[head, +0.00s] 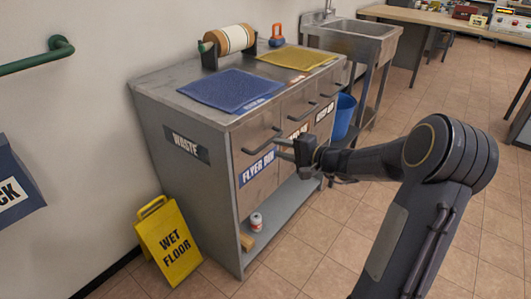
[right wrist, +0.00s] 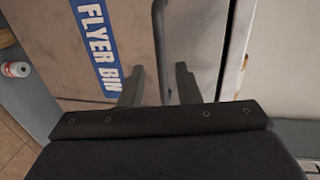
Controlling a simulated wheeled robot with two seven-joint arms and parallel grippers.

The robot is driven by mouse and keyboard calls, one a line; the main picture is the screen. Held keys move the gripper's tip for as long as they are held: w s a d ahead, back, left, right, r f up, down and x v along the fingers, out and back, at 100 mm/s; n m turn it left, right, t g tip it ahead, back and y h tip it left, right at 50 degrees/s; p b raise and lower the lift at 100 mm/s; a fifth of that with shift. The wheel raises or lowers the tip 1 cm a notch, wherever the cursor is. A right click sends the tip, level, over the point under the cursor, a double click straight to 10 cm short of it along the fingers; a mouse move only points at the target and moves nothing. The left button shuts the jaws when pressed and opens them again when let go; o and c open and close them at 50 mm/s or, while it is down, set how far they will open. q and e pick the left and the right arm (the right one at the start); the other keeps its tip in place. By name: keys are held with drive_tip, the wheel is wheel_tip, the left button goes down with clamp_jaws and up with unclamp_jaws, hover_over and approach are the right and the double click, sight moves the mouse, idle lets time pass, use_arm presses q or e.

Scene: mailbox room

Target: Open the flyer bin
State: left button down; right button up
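The flyer bin (head: 262,182) is the left front of the metal cabinet, with a blue "FLYER BIN" label, which also shows in the right wrist view (right wrist: 97,45). Its front looks closed, flush with the cabinet. Its dark bar handle (head: 262,142) is near the top. My right gripper (head: 278,148) is at this handle. In the right wrist view, the two fingers (right wrist: 160,86) are apart, with the handle bar (right wrist: 159,40) running between them. A gap shows on both sides of the bar; contact is not visible. My left gripper is not in view.
Two more bin handles (head: 303,110) are to the right on the cabinet (head: 185,110). A blue mat (head: 230,90), a yellow mat (head: 297,58) and a paper roll (head: 230,40) are on top. A wet floor sign (head: 170,243) stands left. The tiled floor in front is clear.

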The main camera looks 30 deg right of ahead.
sight(267, 145)
drive_tip(key=x, duration=0.6)
drive_tip(key=shift+w+a, duration=0.1)
drive_tip(key=shift+a, duration=0.1)
clamp_jaws()
